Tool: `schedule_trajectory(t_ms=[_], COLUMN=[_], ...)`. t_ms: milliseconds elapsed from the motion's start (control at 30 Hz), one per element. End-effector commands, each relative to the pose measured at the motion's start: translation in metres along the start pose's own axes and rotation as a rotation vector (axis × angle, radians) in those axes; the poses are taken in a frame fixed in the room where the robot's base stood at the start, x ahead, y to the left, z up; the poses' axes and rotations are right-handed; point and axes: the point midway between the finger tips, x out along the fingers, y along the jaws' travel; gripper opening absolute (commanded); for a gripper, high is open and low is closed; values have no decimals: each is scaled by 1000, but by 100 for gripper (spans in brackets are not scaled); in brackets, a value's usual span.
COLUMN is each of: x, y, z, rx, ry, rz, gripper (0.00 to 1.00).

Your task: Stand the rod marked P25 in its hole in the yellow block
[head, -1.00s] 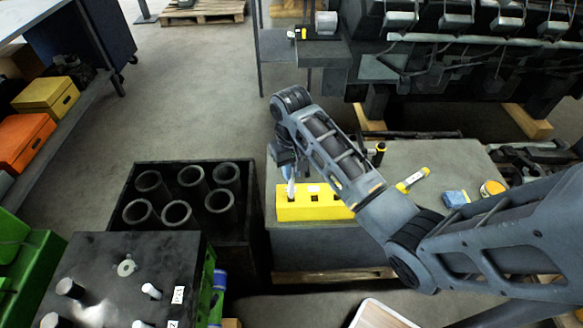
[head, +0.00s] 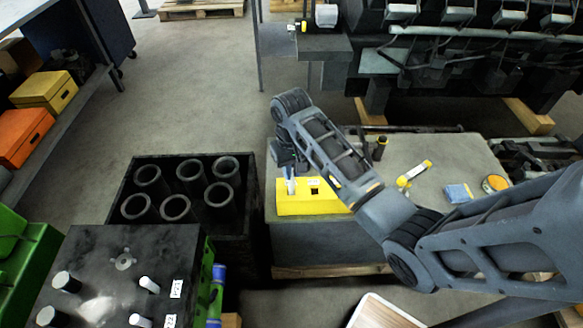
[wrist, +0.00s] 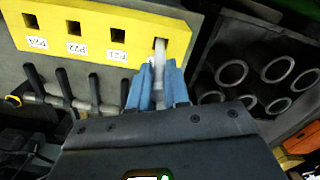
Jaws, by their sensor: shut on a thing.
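The yellow block (head: 330,208) stands on the grey bench near its left end. In the wrist view, the block (wrist: 85,30) shows a row of square holes, three with readable labels that look like P24, P22 and P21. The label by the end hole (wrist: 159,43) is mostly hidden. My gripper (wrist: 158,88) has blue fingers shut on a pale grey rod (wrist: 176,50), whose far part shows at that end hole. I cannot tell whether it is inside the hole. In the head view, my gripper (head: 288,172) is over the block's left end; the rod's marking is not readable.
A black crate with several upright tubes (head: 176,207) stands left of the bench. A dark table with pale pegs (head: 100,255) is in front of it. On the bench, a yellow-and-white tool (head: 414,174) and a blue sponge (head: 457,193) lie right of the arm.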

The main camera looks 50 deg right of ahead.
Motion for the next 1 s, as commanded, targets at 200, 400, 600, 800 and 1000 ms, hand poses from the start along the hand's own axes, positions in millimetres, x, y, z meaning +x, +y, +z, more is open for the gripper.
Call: schedule_trajectory(t_ms=[200,400,600,800,1000], x=[8,14,20,27,33], y=[0,0,0,0,0], z=[0,0,0,0,0], rx=[1,1,0,0,1], ry=[0,1,0,0,0], rz=[0,0,0,0,0], gripper=[0,0,0,0,0])
